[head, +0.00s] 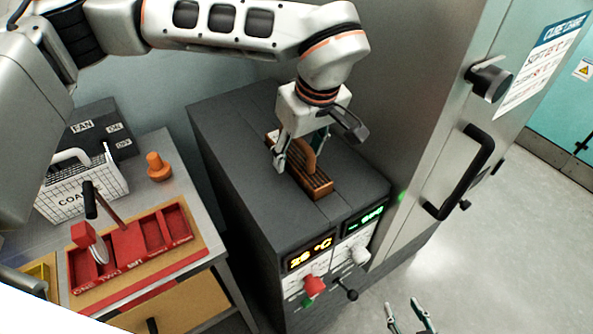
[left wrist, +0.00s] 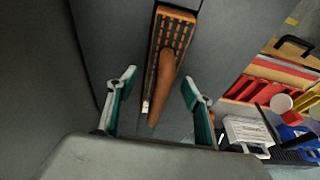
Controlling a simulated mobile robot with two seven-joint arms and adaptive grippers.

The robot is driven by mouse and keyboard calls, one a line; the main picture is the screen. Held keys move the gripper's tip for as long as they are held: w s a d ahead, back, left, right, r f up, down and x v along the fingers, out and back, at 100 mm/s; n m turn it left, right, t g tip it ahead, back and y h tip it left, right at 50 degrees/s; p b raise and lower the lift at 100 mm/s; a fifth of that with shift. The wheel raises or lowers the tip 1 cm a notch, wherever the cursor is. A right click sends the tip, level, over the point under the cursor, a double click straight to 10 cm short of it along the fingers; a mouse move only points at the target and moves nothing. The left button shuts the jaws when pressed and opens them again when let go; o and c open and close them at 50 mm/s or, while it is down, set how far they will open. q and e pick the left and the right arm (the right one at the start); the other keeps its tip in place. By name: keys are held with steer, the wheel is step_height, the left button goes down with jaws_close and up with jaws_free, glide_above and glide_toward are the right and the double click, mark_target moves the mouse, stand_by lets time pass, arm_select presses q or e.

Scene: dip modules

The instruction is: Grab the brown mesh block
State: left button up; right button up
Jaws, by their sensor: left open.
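The brown mesh block (head: 318,188) lies on top of the dark grey cabinet; a rounded brown handle rises from it. In the left wrist view the block (left wrist: 180,22) runs up from the picture's middle, its handle pointing towards my gripper. My left gripper (head: 300,152) is open just above the block, partly covering it in the head view. In the left wrist view the fingers of my left gripper (left wrist: 158,80) stand apart either side of the handle's line, with nothing held. My right gripper (head: 408,314) is at the bottom edge, open and empty, away from the block.
The grey cabinet (head: 225,125) has a display, red knob (head: 313,286) and levers in front. A tall steel cabinet with a black handle (head: 462,172) stands at right. The left table holds a red tray (head: 128,243), white mesh basket (head: 80,188) and orange knob (head: 158,167).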

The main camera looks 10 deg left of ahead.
arm_select(q)
steer(key=shift+w+a+f, duration=0.1)
steer(key=shift+f, duration=0.35)
jaws_close()
steer(key=shift+r, duration=0.15)
